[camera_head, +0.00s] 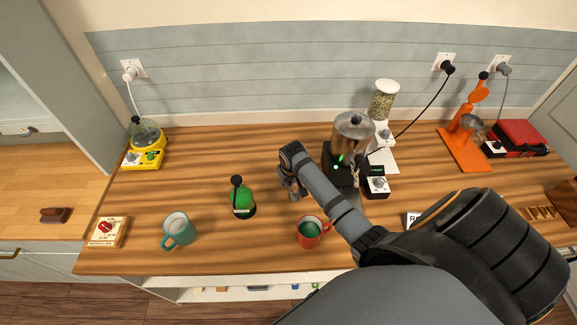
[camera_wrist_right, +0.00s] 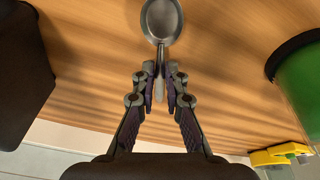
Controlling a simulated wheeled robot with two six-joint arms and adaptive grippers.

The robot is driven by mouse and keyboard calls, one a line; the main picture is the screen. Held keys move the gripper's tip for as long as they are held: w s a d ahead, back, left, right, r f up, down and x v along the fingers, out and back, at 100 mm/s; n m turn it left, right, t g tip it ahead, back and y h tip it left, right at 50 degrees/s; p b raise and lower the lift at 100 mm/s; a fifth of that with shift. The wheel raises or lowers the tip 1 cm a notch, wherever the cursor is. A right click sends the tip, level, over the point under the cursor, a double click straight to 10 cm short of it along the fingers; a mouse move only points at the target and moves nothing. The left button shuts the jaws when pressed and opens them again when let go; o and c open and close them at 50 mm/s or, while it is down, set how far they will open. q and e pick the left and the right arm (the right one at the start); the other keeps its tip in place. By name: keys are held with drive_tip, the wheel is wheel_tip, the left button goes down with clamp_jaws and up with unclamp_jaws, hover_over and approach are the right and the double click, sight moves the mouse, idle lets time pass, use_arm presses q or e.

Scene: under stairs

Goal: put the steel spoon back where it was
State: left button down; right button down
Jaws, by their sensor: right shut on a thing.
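The steel spoon shows in the right wrist view, with its round bowl (camera_wrist_right: 162,20) pointing away from the wrist. My right gripper (camera_wrist_right: 160,82) is shut on the spoon's handle. In the head view my right gripper (camera_head: 290,190) is over the middle of the wooden counter, between the green bottle-like item and the steel pot on its black base; the spoon cannot be made out there. Whether the spoon touches the counter I cannot tell. My left gripper is not in view.
A green item with a black top (camera_head: 242,198), a teal mug (camera_head: 179,231) and a red mug (camera_head: 309,233) stand around the gripper. The steel pot (camera_head: 353,128), a grinder (camera_head: 384,100) and an orange press (camera_head: 465,140) stand at right. The counter's back left middle is clear.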

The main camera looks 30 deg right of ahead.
drive_tip(key=shift+f, duration=0.5)
drive_tip(key=c, duration=1.3)
unclamp_jaws()
drive_tip(key=shift+r, duration=0.1)
drive_tip(key=v, duration=1.1)
drive_tip(key=shift+s+r, duration=0.1)
drive_tip(key=shift+r, duration=0.3)
